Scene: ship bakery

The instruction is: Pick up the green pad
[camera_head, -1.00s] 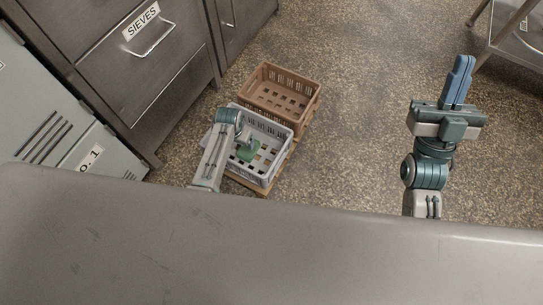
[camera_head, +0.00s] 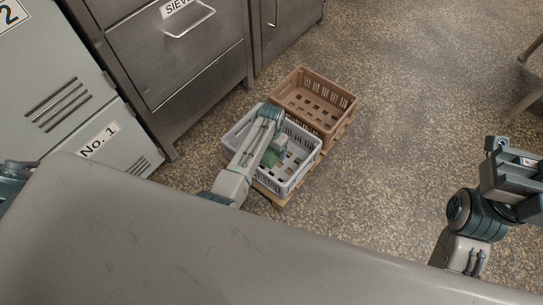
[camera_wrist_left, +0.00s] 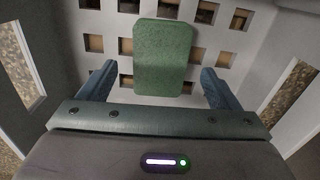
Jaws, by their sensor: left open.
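The green pad (camera_wrist_left: 163,58) lies in the grey crate (camera_head: 301,172), on its slotted floor. In the left wrist view it is a rounded rectangle. In the head view only part of the green pad (camera_head: 270,158) shows beside my left arm. My left gripper (camera_wrist_left: 158,84) is open and points down into the crate. Its two blue fingers stand apart, one on each side of the pad's near end, with no contact to be seen. In the head view my left arm hides the fingers. My right arm is at the right edge, its fingertips out of the picture.
A brown crate (camera_head: 346,108) stands right behind the grey one, both on a wooden pallet (camera_head: 281,199). Steel drawers (camera_head: 185,60) and a grey locker marked No. 1 (camera_head: 97,142) stand to the left. Speckled floor (camera_head: 420,90) is free to the right.

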